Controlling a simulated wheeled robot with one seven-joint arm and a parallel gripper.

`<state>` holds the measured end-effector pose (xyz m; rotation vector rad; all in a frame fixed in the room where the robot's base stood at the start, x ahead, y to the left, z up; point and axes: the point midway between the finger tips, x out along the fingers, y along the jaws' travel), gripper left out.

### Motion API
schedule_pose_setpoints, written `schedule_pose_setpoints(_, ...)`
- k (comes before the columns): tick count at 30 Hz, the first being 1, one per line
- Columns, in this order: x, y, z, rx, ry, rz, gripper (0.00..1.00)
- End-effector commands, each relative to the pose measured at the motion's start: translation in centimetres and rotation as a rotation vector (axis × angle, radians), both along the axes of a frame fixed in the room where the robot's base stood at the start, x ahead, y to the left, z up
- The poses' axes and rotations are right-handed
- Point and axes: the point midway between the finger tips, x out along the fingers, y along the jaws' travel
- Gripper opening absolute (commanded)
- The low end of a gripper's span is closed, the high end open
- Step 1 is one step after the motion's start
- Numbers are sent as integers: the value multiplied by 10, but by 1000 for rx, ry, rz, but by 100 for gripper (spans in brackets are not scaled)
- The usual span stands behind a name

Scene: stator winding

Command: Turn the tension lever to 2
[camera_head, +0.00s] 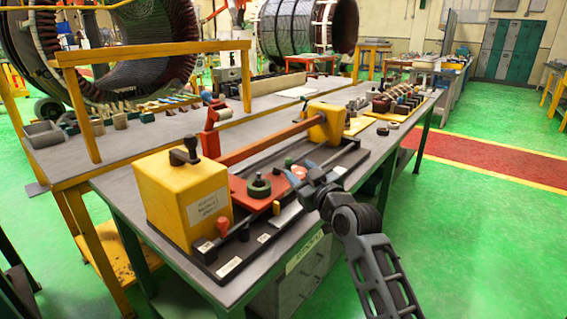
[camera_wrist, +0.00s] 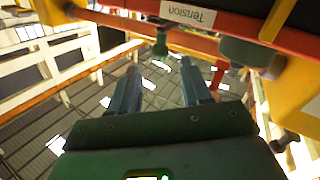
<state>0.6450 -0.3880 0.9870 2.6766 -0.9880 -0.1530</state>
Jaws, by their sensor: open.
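The winding machine has a yellow housing (camera_head: 182,200) at the left, a smaller yellow block (camera_head: 326,123) at the right and a red plate (camera_head: 246,199) between them. A dark green round knob (camera_head: 259,188) stands on the plate. In the wrist view, a "Tension" label (camera_wrist: 188,14) is upside down on a red part at the top. A green-ended stick (camera_wrist: 160,46) and a red-ended one (camera_wrist: 218,76) stand near it; I cannot tell which is the tension lever, and no number 2 is readable. My gripper (camera_head: 304,183) is open beside the plate's right side; its fingers (camera_wrist: 158,84) hold nothing.
A red-orange bar (camera_head: 262,139) spans the two yellow blocks above the plate. Spools and parts (camera_head: 398,100) stand farther back on the grey table (camera_head: 125,190).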

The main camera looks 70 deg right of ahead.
Motion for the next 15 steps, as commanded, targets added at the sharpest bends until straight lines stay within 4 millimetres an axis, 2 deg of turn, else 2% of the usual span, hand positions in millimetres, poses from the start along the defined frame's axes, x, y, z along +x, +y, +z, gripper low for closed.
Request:
schedule_pose_setpoints(9,36,-30,2,1,-3,-1,48)
schedule_pose_setpoints(15,51,-43,1,1,-2,-1,48)
